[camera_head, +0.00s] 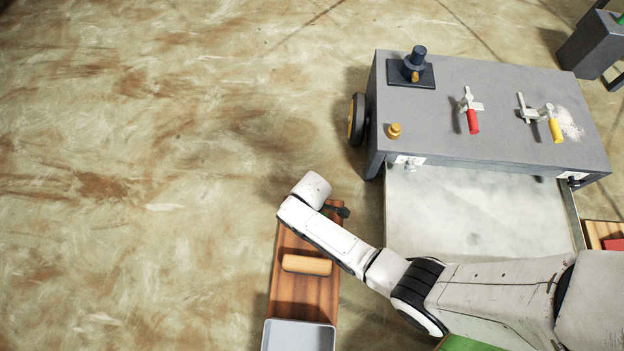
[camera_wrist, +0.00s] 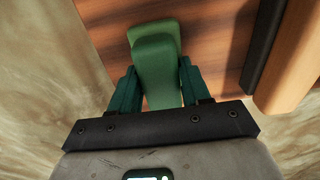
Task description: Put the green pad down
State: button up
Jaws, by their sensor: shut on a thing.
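In the wrist view, the green pad (camera_wrist: 157,75) is between the two teal fingers of my gripper (camera_wrist: 157,72), which is shut on it. It has a narrow green grip part over a wider, rounded green base. The pad is over the brown wooden board (camera_wrist: 215,35); I cannot tell whether it touches the wood. In the head view, the board (camera_head: 302,300) lies at lower centre, and my white arm reaches over its far end. My gripper and the pad are hidden there by the arm.
A tan wooden roller (camera_head: 306,265) lies on the board, with a grey tray (camera_head: 298,338) at its near end. A grey wheeled bench (camera_head: 490,105) with clamps stands at upper right. A green surface (camera_head: 470,343) shows at the bottom edge. Floor at left is clear.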

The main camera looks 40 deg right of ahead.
jog(key=shift+f, duration=0.1)
jog(key=o, duration=1)
notch_tip(320, 180, up, 12)
jog(key=p, duration=0.7)
jog(key=shift+p, duration=0.35)
jog(key=shift+r, duration=0.2)
